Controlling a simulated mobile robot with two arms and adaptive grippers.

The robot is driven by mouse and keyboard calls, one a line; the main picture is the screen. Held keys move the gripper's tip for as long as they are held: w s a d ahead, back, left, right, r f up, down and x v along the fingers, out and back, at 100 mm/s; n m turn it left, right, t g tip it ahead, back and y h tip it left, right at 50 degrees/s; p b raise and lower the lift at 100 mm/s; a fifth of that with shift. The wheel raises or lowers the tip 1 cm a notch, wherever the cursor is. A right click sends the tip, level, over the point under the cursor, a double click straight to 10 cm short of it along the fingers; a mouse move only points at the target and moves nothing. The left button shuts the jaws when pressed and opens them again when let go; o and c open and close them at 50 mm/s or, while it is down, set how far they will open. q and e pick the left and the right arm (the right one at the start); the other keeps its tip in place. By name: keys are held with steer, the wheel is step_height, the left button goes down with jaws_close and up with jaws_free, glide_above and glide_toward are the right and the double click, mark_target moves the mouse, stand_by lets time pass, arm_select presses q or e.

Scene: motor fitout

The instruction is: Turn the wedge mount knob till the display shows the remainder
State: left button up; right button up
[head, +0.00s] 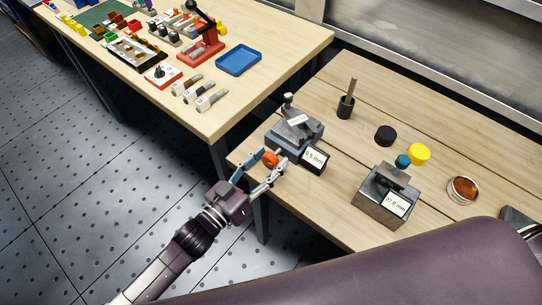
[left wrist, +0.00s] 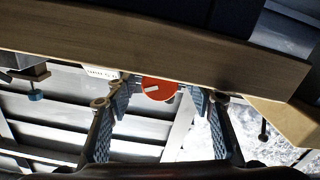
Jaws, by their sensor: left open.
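The wedge mount (head: 284,135) is a grey block device near the left edge of the wooden bench, with a small white label on top. Its display (head: 314,158) reads what looks like 0.5 mm. The orange-red knob (head: 271,159) sticks out of its near side; it also shows in the left wrist view (left wrist: 157,89) with a pale mark on its face. My left gripper (head: 266,170) is open, its two fingers on either side of the knob. I cannot tell whether they touch it. My right gripper is not in view.
A second grey block has a display (head: 397,205) reading 27.0 mm. Near it are a blue knob (head: 403,161), a yellow cylinder (head: 420,153), a black disc (head: 385,134) and a round copper-coloured dish (head: 463,189). Another table with a blue tray (head: 239,60) stands behind.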

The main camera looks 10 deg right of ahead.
arm_select(q)
steer(key=shift+w+d, duration=0.4)
steer(key=shift+d, duration=0.1)
steer(key=c, duration=1.2)
steer(key=shift+m, duration=0.4)
steer(key=m, duration=0.2)
steer(key=shift+m+p, duration=0.3)
steer(key=shift+p, duration=0.05)
steer(key=shift+m, duration=1.7)
